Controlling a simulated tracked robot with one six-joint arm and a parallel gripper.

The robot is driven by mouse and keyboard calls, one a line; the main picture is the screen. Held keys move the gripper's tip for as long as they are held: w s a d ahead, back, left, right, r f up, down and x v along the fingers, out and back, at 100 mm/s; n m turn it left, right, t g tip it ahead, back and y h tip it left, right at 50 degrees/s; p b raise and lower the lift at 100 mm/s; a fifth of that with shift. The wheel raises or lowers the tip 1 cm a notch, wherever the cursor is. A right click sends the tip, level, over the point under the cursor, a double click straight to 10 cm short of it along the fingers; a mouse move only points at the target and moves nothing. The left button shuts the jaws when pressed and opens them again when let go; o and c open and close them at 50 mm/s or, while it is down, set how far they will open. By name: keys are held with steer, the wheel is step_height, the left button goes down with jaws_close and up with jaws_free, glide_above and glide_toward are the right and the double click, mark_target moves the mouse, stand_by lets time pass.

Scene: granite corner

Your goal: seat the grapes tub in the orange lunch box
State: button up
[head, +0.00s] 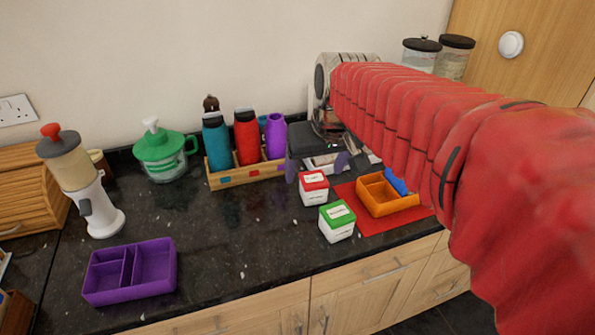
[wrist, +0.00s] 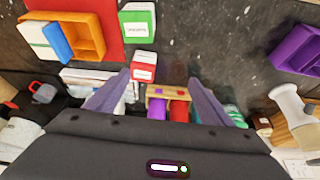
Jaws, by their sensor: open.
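The orange lunch box (head: 390,208) stands on a red mat (head: 372,225); it also shows in the wrist view (wrist: 92,30). A white tub with a blue lid (wrist: 60,42) overlaps the box; my arm partly hides it in the head view, and I cannot tell how it rests. A red-lidded white tub (head: 313,188) and a green-lidded white tub (head: 337,221) stand left of the box. Their labels are too small to read surely, so I cannot tell which holds grapes. My gripper (wrist: 157,84) is open and empty, with the red-lidded tub (wrist: 143,66) just beyond its fingertips.
A wooden caddy (head: 245,177) with several bottles stands behind, left of my gripper. A purple divided box (head: 130,271) is at the front left. A green-lidded jug (head: 163,155) and a blender (head: 84,185) stand further left. The middle counter is clear.

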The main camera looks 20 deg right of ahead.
steer(key=w+d, duration=0.4)
steer(key=w, duration=0.2)
steer(key=shift+w+d+f, duration=0.25)
steer(key=shift+w+d, duration=0.05)
steer(key=shift+w, duration=0.1)
glide_above(314, 178)
steer(key=s, duration=0.2)
steer(key=shift+s+a+f, duration=0.1)
steer(key=shift+a+f, duration=0.05)
steer(key=shift+f, duration=1.85)
steer(key=shift+s+a+f, duration=0.1)
steer(key=shift+f, duration=1.9)
steer(key=shift+x, duration=2.6)
steer(key=shift+s+d+f, duration=0.1)
steer(key=shift+s, duration=0.1)
steer(key=shift+c, duration=0.6)
steer(key=c, duration=1.4)
